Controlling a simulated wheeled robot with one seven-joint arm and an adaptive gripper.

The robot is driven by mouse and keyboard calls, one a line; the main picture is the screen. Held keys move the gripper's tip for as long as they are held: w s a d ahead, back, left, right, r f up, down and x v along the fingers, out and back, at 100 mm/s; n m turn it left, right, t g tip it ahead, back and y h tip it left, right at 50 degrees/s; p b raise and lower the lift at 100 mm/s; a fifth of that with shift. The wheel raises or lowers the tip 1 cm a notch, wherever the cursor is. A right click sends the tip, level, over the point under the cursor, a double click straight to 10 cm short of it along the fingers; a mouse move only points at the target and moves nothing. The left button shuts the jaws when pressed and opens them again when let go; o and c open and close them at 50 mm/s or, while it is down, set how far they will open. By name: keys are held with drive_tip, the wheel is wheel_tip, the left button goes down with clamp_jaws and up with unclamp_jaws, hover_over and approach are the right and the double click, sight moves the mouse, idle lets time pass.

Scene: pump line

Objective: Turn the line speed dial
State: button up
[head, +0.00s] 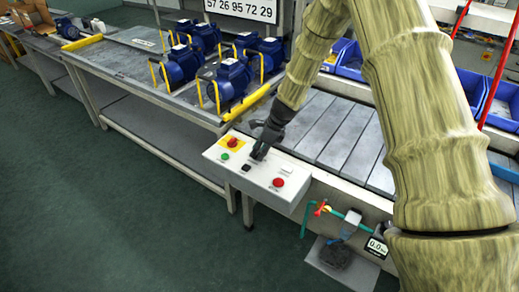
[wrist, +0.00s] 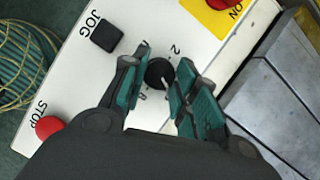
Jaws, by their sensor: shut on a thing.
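The line speed dial is a small black round knob (wrist: 159,73) on a white control panel, with a "2" printed beside it in the wrist view. The panel (head: 255,182) shows at the front end of the conveyor in the head view. My gripper (wrist: 164,77) is shut on the dial, one teal-padded finger on each side. In the head view my gripper (head: 260,152) reaches down to the panel and hides the dial.
Close to the dial are a black JOG button (wrist: 106,34), a red STOP button (wrist: 48,127) and a red knob on a yellow plate (wrist: 216,4). Blue pumps (head: 185,65) stand on the bench at left. A teal-piped valve (head: 322,209) is below right.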

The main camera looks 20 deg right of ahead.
drive_tip(key=n, duration=0.1)
drive_tip(key=n+g+p, duration=0.1)
drive_tip(key=n, duration=0.1)
drive_tip(key=n+p, duration=0.1)
drive_tip(key=n, duration=0.1)
drive_tip(key=shift+w+d+g+y, duration=0.1)
drive_tip(key=shift+w+g+y, duration=0.2)
drive_tip(key=shift+g, duration=0.1)
drive_tip(key=n+g, duration=0.1)
drive_tip(key=n, duration=0.1)
drive_tip(key=n+g, duration=0.1)
drive_tip(key=n, duration=0.2)
drive_tip(key=shift+w+n, duration=0.15)
drive_tip(key=shift+n, duration=0.15)
drive_tip(key=n+g+h, duration=0.1)
drive_tip(key=n, duration=0.2)
drive_tip(key=n+g, duration=0.1)
drive_tip(key=n, duration=0.2)
drive_tip(key=shift+w+a+f+h+b, duration=0.1)
drive_tip(key=shift+a+h+b, duration=0.1)
drive_tip(key=shift+h+b, duration=0.15)
drive_tip(key=n+h, duration=0.1)
drive_tip(key=n, duration=0.2)
drive_tip(key=n+g+h, duration=0.1)
drive_tip(key=n, duration=0.2)
drive_tip(key=shift+a, duration=0.15)
drive_tip(key=o, duration=1)
drive_tip(key=v, duration=1.2)
